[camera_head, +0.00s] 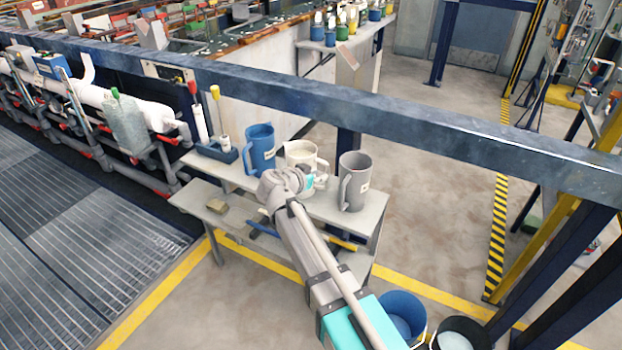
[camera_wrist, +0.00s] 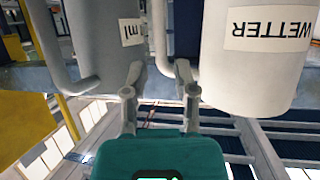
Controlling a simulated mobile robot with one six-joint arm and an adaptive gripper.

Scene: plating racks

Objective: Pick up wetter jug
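The wetter jug is the white jug (camera_head: 301,153) in the middle of three jugs on a small grey table. In the wrist view, which shows it upside down, the white jug (camera_wrist: 255,72) bears a "WETTER" label at the right. Its handle (camera_wrist: 158,35) points towards the grey jug. My gripper (camera_wrist: 161,78) is open, its two fingers apart with the lower handle bend in line between the tips. I see no grip on the handle. In the head view my gripper (camera_head: 309,182) is in front of the white jug and hides part of it.
A grey jug (camera_head: 358,178) stands close on the right and also shows at the left of the wrist view (camera_wrist: 97,45). A blue jug (camera_head: 260,152) stands on the left. The table (camera_head: 368,216) is under a long blue beam (camera_head: 400,120). Buckets (camera_head: 400,312) stand on the floor.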

